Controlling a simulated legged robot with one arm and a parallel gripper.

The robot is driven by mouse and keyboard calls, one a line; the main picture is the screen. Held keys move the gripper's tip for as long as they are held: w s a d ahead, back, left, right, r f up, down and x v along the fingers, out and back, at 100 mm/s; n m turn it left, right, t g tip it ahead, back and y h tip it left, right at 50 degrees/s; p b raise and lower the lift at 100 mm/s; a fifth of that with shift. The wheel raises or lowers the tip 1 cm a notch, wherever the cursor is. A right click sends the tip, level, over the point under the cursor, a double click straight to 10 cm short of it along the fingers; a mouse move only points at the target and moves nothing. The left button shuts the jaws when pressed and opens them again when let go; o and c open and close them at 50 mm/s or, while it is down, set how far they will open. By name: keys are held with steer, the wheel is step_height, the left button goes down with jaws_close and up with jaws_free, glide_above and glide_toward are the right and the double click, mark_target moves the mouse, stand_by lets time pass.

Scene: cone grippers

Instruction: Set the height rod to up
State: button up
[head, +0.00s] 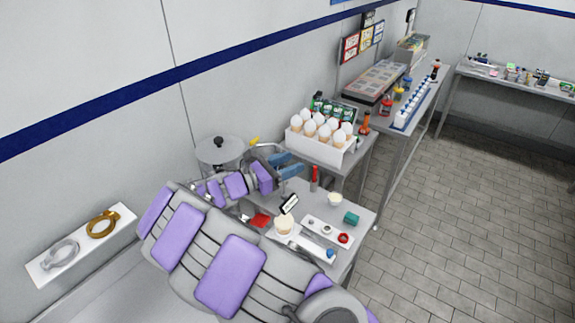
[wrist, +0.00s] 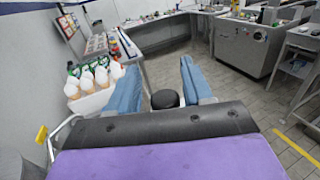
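My gripper (head: 287,165) has two blue fingers and is in the middle of the head view, at the end of my purple and grey arm. In the wrist view my gripper (wrist: 160,68) is open, with a wide gap between its fingers. A short black cylinder (wrist: 165,99) shows between the finger bases; I cannot tell whether it belongs to my gripper. A round grey lid with a black knob (head: 219,145) stands by the wall. A yellow-ended handle (head: 254,141) is behind my gripper, and it also shows at lower left of the wrist view (wrist: 63,131). I cannot make out which part is the height rod.
A white box of cones (head: 316,148) stands on a table behind my gripper. The tiled floor (head: 455,215) at right is clear.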

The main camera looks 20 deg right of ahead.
steer(key=p+v, duration=0.1)
steer(key=v, duration=1.6)
steer(key=shift+a, duration=0.3)
steer(key=shift+f, duration=0.15)
steer(key=s+d+r+m+g+y+b, duration=0.25)
steer(key=s+d+m+g+y, duration=0.4)
steer(key=s+d+m, duration=0.75)
steer(key=s+d+f+m+g+y+b, duration=0.1)
steer(key=s+f+y, duration=0.15)
steer(key=s, duration=0.45)
steer(key=s+d+f+m+y, duration=0.1)
steer(key=s+d+f+y, duration=0.15)
steer(key=s, duration=0.45)
steer(key=s+a+f+m+t+y+b, duration=0.2)
steer(key=s+a+f+m+y, duration=0.2)
steer(key=s+a, duration=0.5)
steer(key=shift+s+a+y, duration=0.25)
steer(key=shift+s+y, duration=0.2)
steer(key=shift+y, duration=0.6)
